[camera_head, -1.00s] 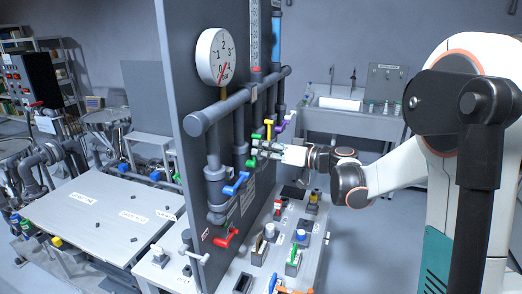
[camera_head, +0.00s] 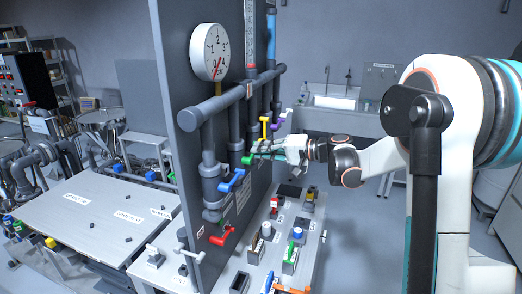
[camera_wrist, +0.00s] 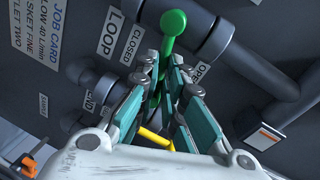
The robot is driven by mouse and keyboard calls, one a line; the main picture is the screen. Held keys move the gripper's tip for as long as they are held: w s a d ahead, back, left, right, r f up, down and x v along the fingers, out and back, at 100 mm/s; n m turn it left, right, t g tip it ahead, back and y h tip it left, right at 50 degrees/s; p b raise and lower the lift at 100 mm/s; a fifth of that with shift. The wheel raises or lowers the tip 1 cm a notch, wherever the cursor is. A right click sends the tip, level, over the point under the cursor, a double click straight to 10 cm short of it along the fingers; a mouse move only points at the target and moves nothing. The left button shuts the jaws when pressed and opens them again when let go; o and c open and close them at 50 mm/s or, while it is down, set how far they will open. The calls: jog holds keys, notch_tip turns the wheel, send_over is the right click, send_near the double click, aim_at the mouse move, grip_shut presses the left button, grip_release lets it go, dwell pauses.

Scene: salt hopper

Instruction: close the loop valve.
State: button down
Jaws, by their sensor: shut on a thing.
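The loop valve has a green lever (camera_wrist: 174,24) with a rounded end, beside a LOOP label (camera_wrist: 116,31) in the wrist view. It lies between a CLOSED label (camera_wrist: 132,43) and a partly hidden OPEN label (camera_wrist: 200,72). My gripper (camera_wrist: 165,75) is shut on the lever, its teal fingers on either side; they hide part of it. In the head view, the green lever (camera_head: 247,160) shows on the dark panel, with my gripper (camera_head: 264,149) reaching it from the right.
A blue lever (camera_head: 233,181) and a red lever (camera_head: 222,236) are to the lower left. A grey pipe (camera_wrist: 272,72) runs near my fingers. A bench (camera_head: 215,272) with fixtures lies below.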

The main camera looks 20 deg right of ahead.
jog(key=shift+w+d+f+m+g+y+b, duration=0.1)
jog(key=shift+f+m+g+y+b, duration=0.1)
jog(key=shift+f+m, duration=0.3)
jog(key=shift+w+d+f+m+g+y+b, duration=0.1)
jog(key=shift+f+m+g, duration=0.1)
jog(key=shift+m, duration=0.5)
jog(key=shift+s+a, duration=0.1)
jog(key=c, duration=1.7)
grip_release()
jog(key=v, duration=1.2)
